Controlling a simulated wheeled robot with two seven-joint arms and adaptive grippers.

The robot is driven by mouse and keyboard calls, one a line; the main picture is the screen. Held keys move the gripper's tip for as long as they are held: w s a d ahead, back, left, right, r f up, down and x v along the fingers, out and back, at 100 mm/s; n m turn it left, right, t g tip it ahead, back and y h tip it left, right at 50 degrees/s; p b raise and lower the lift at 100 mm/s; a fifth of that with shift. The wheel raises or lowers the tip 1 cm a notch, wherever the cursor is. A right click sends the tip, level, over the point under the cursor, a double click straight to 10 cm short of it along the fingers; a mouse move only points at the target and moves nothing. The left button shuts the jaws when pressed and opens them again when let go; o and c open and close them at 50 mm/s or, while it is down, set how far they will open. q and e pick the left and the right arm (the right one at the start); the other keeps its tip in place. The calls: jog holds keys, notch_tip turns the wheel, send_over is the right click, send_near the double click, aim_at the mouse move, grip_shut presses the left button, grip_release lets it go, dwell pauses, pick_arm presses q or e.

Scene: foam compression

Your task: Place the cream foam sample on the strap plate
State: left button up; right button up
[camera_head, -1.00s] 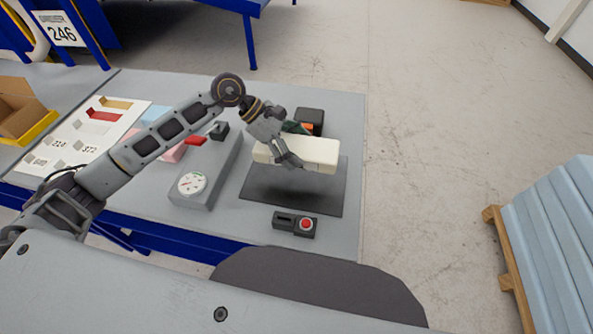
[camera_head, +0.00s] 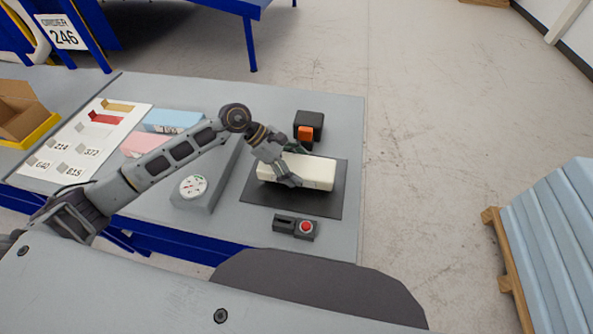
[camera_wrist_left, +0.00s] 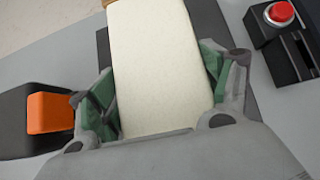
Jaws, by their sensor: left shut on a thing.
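The cream foam sample (camera_head: 312,173) is a long pale block over the dark strap plate (camera_head: 257,196), which lies flat on the table. My left gripper (camera_head: 290,167) is shut on the block near its left part. In the left wrist view the cream foam sample (camera_wrist_left: 160,70) runs between the two green-padded fingers of my left gripper (camera_wrist_left: 160,95). The block looks very low over the plate; I cannot tell whether it touches. A strip of the dark plate (camera_wrist_left: 208,25) shows beside it. My right gripper is not in view.
A black device with an orange part (camera_head: 308,126) stands behind the plate. A red button box (camera_head: 297,226) sits in front. A gauge on a grey block (camera_head: 193,187) is to the left. Blue (camera_head: 172,121) and pink (camera_head: 146,143) foam blocks lie further left.

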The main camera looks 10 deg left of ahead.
pick_arm(q)
notch_tip(320, 180, down, 2)
jog(key=shift+f, duration=0.1)
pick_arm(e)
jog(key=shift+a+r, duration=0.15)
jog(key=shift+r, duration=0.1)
pick_arm(q)
jog(key=shift+f, duration=0.2)
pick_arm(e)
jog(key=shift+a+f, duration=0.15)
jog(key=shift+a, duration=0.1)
pick_arm(q)
jog(key=o, duration=0.8)
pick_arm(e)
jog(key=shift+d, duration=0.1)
pick_arm(q)
jog(key=shift+r, duration=0.15)
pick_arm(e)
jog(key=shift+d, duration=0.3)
